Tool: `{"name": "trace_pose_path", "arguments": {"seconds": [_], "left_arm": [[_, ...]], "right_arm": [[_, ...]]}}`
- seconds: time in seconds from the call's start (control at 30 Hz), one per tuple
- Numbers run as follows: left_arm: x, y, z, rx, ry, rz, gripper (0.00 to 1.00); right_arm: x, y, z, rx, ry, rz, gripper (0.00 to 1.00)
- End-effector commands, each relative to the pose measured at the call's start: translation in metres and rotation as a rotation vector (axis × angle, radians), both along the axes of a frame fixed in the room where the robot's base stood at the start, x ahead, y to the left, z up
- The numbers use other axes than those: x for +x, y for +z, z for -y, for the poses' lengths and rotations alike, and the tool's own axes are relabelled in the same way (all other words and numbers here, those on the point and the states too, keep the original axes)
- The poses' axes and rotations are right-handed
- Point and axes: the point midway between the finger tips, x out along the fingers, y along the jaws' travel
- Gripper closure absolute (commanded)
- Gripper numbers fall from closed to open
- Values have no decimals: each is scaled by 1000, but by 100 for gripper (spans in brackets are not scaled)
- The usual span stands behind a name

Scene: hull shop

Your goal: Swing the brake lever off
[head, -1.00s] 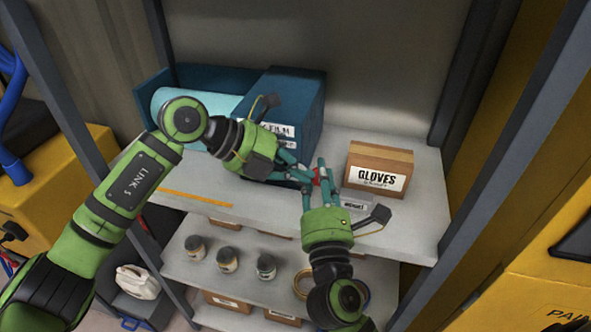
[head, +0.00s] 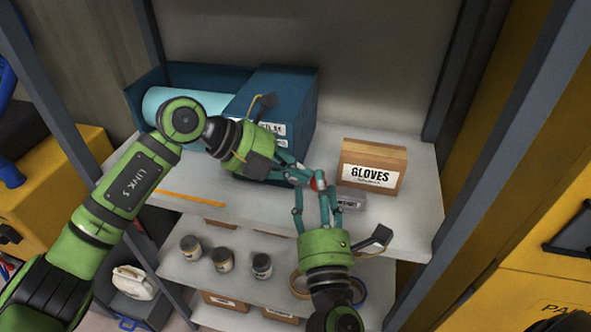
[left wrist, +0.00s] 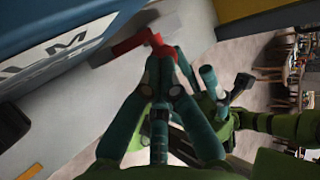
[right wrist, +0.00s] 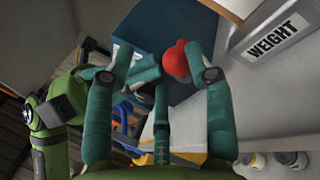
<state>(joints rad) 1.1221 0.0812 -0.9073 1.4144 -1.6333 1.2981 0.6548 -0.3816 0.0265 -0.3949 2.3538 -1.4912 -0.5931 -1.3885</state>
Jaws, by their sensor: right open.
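The red brake lever (left wrist: 132,44) projects beside the blue box (head: 283,100) in the left wrist view. Its round red end (right wrist: 178,62) shows in the right wrist view, and is mostly covered in the head view. My left gripper (head: 307,177) reaches in from the left. Its fingertips (left wrist: 162,50) come close together at the lever's end; whether they hold it is unclear. My right gripper (head: 323,188) comes up from below, open. In the right wrist view the red end appears between its fingers, nearer the right one; contact is unclear.
A gloves box (head: 372,167) stands right of the grippers. A grey holder labelled weight (right wrist: 275,40) sits near the shelf edge. A light-blue roll (head: 180,103) lies behind my left arm. Several jars (head: 223,259) stand on the lower shelf. Dark posts frame both sides.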

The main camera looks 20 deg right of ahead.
Motion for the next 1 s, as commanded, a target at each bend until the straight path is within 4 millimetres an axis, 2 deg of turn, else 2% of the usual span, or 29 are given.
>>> {"name": "trace_pose_path", "arguments": {"seconds": [0.2, 0.47, 0.67, 0.77, 0.83, 0.9, 0.97, 1.0], "left_arm": [[1, 0, -2, 1, 0, -1, 100], [1, 1, -2, 2, 1, 0, 100], [1, 1, -3, 2, 1, 0, 100], [1, 1, -3, 2, 1, 0, 100], [1, 1, -3, 2, 1, 0, 100], [1, 1, -3, 2, 1, 0, 100], [1, 1, -3, 2, 1, 0, 100], [1, 1, -3, 2, 1, 0, 100]], "right_arm": [[-27, -10, -5, -4, -10, -12, 48], [-41, -18, -10, 14, 16, -6, 48], [-56, -39, -21, 94, 133, 6, 48], [-64, -56, -29, 202, 203, -11, 48], [-69, -71, -34, 291, 245, -35, 48], [-60, -117, -37, 365, 246, -127, 48], [-57, -153, -38, 435, 245, -200, 48], [-56, -178, -39, 484, 241, -251, 48]]}}
